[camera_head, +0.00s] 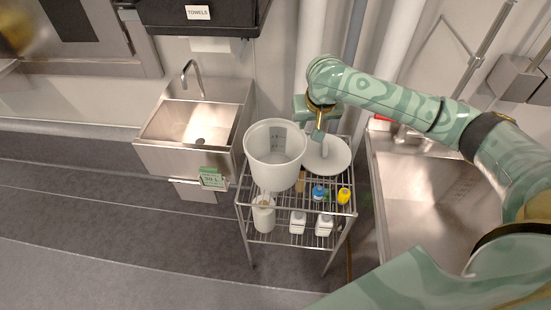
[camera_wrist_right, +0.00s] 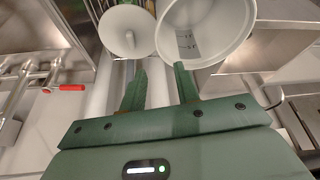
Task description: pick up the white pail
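The white pail (camera_head: 275,160) stands upright, open top up, on the upper shelf of a wire rack. It has grey markings on its inner wall. In the right wrist view the pail (camera_wrist_right: 208,25) is at the top, right of centre. My right gripper (camera_head: 319,135) is just right of the pail in the head view, above a round white lid (camera_head: 335,160). In the right wrist view my right gripper (camera_wrist_right: 158,76) has its fingers apart with nothing between them. One fingertip overlaps the pail's rim in that view; I cannot tell whether they touch. My left gripper is not in view.
The wire rack (camera_head: 246,203) also holds a blue-capped bottle (camera_head: 319,193), a yellow bottle (camera_head: 344,196) and white containers below. A small sink (camera_head: 195,125) is at left, with a green-edged sign (camera_head: 213,179). A larger steel sink (camera_head: 415,190) is at right, close to the rack.

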